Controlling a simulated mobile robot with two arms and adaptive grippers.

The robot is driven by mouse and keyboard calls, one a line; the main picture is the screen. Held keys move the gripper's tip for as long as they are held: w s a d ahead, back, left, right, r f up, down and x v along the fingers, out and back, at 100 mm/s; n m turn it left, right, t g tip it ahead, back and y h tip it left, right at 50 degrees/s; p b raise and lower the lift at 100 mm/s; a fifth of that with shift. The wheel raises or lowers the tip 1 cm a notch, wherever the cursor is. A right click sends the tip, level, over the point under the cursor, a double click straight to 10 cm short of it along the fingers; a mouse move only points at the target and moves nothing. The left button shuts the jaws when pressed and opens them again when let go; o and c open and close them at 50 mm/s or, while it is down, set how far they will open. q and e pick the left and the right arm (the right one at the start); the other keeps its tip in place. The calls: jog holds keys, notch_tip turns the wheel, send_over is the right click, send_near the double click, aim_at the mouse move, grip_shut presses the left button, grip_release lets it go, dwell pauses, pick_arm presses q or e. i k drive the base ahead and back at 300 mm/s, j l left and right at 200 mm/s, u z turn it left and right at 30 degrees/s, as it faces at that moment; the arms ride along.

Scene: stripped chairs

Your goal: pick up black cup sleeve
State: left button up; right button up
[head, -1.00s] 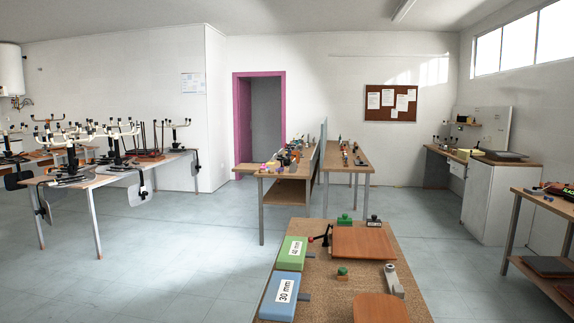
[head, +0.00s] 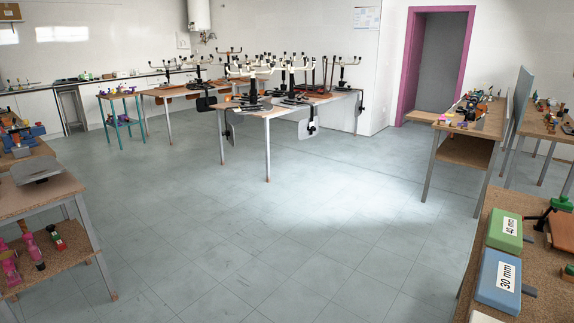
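I cannot make out a black cup sleeve for certain in the head view. Neither of my grippers shows in the head view.
A near workbench at the right edge holds a green 40 mm block (head: 505,230) and a blue 30 mm block (head: 497,278). A shelved bench (head: 40,200) stands at the left. A teal-legged table (head: 121,94) stands farther back. The tiled floor (head: 250,235) between is clear.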

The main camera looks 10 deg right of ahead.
aim_at(472, 116)
jog(key=i+j+u, duration=0.1)
jog(key=i+j, duration=0.2)
jog(key=i, duration=0.15)
jog(key=i+j, duration=0.3)
jog(key=i, duration=0.2)
jog(key=i+l+z, duration=0.15)
jog(key=i+z, duration=0.6)
jog(key=z, duration=0.15)
jog(key=i+j+z, duration=0.15)
jog(key=i+z, duration=0.6)
jog(key=i, duration=3.35)
